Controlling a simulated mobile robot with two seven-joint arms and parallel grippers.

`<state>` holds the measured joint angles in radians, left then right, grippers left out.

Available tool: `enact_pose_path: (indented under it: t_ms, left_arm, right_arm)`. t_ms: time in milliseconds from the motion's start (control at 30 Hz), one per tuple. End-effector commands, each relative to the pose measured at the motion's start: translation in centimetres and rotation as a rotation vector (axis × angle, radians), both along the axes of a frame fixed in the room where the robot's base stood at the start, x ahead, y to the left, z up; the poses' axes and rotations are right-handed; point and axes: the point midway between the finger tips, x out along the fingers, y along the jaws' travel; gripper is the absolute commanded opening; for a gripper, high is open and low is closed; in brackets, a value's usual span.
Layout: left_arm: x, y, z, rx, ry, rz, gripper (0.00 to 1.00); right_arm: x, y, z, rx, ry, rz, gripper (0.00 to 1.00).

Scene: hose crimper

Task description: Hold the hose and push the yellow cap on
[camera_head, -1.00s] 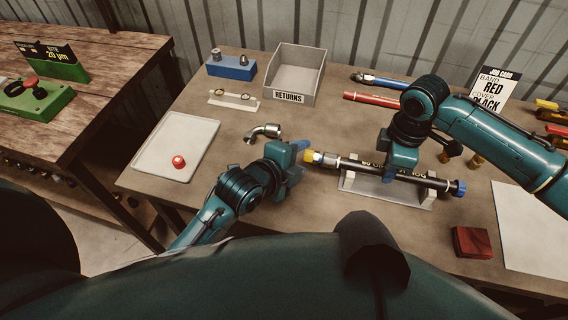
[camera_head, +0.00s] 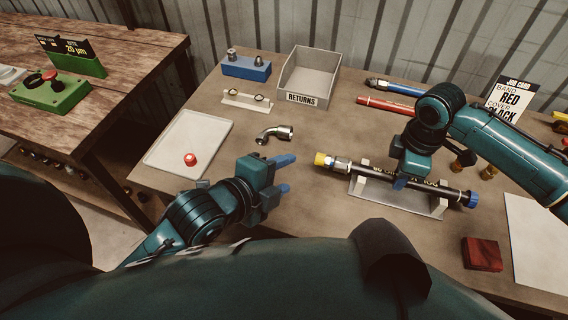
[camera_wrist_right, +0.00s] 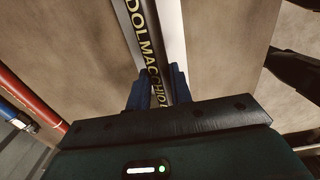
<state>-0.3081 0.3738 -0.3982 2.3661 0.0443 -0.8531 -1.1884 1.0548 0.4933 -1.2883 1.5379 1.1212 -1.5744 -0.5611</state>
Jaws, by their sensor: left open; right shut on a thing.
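The black hose (camera_head: 420,181) with yellow lettering lies in a light cradle (camera_head: 393,195). The yellow cap (camera_head: 322,159) sits at the hose's left end, against its metal fitting; how deep it is seated I cannot tell. A blue cap (camera_head: 471,199) is at the right end. My right gripper (camera_head: 400,182) is shut on the middle of the hose. The right wrist view shows its blue fingers (camera_wrist_right: 158,92) on both sides of the lettered hose (camera_wrist_right: 146,50). My left gripper (camera_head: 287,173) is open and empty, left of the yellow cap and apart from it.
A bent metal fitting (camera_head: 275,134) lies behind my left gripper. A white tray (camera_head: 205,135) holds a red cap (camera_head: 190,159). The grey returns bin (camera_head: 310,75), red hose (camera_head: 385,104) and blue hose (camera_head: 395,87) are at the back. A dark red block (camera_head: 482,254) lies front right.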

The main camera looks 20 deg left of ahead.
Motion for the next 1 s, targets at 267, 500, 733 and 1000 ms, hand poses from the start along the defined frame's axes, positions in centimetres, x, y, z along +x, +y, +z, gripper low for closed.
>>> enact_pose_path:
  t_ms: [267,500,733,1000]
  left_arm:
    - [0.0,0.0,0.0,0.0,-0.001,0.0,0.49]
    - [0.0,0.0,0.0,0.0,-0.001,0.0,0.49]
    - [0.0,0.0,0.0,0.0,-0.001,0.0,0.49]
    - [0.0,0.0,0.0,0.0,-0.001,0.0,0.49]
  right_arm:
    - [0.0,0.0,0.0,0.0,-0.001,0.0,0.4]
    - [0.0,0.0,0.0,0.0,0.0,0.0,0.47]
    - [0.1,0.0,1.4,0.001,-0.004,0.0,0.47]
    - [0.1,0.0,7.0,0.003,-0.004,0.0,0.47]
